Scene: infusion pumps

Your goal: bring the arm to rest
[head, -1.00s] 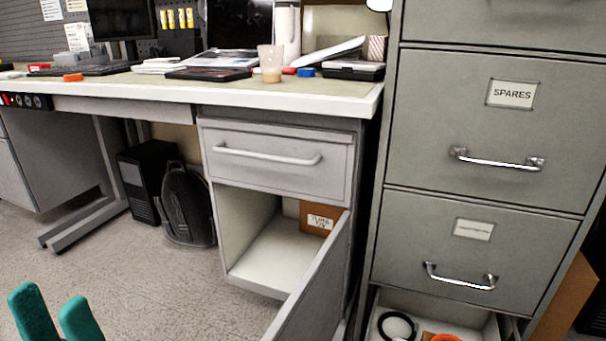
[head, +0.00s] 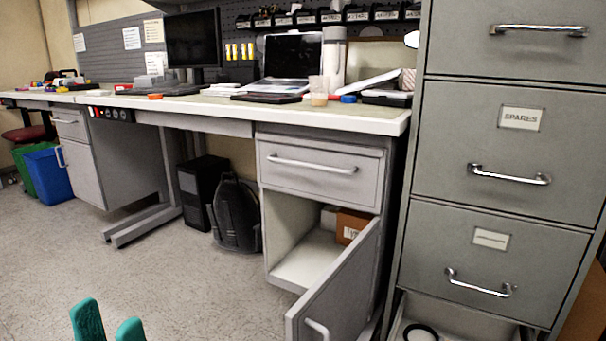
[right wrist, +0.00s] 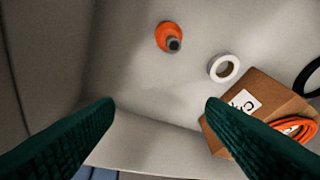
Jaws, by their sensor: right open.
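My left gripper (head: 108,315) shows at the bottom of the head view, its two teal fingers apart with nothing between them. It is over the floor, clear of the furniture. My right gripper (right wrist: 160,103) shows only in the right wrist view. Its dark green fingers are wide apart and empty, above a pale-bottomed container. In that container are an orange object with a grey tip (right wrist: 169,37), a white ring-shaped roll (right wrist: 224,68), a cardboard box (right wrist: 258,97) and an orange coil (right wrist: 296,129).
The grey filing cabinet (head: 500,140) stands at right, its bottom drawer (head: 455,316) open. The desk cupboard door (head: 335,285) hangs open; a cardboard box (head: 350,226) is inside. A black backpack (head: 236,215) and computer tower (head: 203,190) stand under the desk.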

